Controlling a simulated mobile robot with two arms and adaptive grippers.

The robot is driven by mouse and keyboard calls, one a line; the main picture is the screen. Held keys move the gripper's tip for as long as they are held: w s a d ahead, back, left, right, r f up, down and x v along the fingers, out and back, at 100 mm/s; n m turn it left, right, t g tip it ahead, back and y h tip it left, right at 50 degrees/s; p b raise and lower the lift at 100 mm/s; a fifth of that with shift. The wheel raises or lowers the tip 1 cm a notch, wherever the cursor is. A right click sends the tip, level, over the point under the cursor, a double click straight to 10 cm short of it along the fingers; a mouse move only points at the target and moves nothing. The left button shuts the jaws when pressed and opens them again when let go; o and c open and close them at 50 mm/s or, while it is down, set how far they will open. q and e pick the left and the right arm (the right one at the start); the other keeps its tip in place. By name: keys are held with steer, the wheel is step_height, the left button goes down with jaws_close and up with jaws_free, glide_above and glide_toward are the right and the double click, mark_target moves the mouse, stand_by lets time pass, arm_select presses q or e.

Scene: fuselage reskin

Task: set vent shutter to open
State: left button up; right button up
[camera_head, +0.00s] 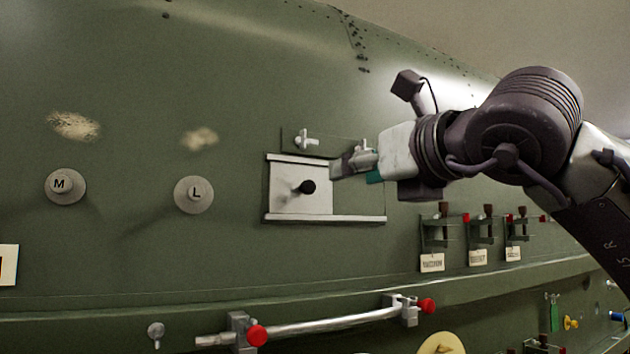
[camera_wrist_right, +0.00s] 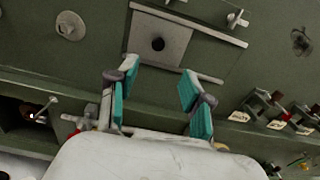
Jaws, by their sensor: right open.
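The vent shutter is a pale metal plate (camera_head: 287,200) with a black knob (camera_head: 307,187), set between two horizontal rails on the green fuselage. The plate fills the left part of the rails; the right part shows dark green. The plate (camera_wrist_right: 175,34) and knob (camera_wrist_right: 158,44) also show in the right wrist view, beyond the fingertips. My right gripper (camera_head: 347,167) is by the upper rail, right of the knob and apart from it. In the wrist view its teal-padded fingers (camera_wrist_right: 159,80) are spread with nothing between them. My left gripper is not in view.
A small silver T-shaped latch (camera_head: 306,139) sits just above the upper rail. Round knobs marked M (camera_head: 65,187) and L (camera_head: 194,195) are to the left. Several tagged levers (camera_head: 441,232) are at the lower right. A silver bar (camera_head: 330,324) with red-ended clamps runs below.

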mark_target(310, 186)
steer(key=p+x, duration=0.5)
steer(key=x, duration=0.6)
steer(key=shift+w+a+r+p, duration=0.1)
steer(key=shift+w+a+p, duration=0.05)
steer(key=shift+p, duration=0.2)
steer(key=shift+w+a, duration=0.25)
steer(key=shift+w, duration=0.3)
jaws_close()
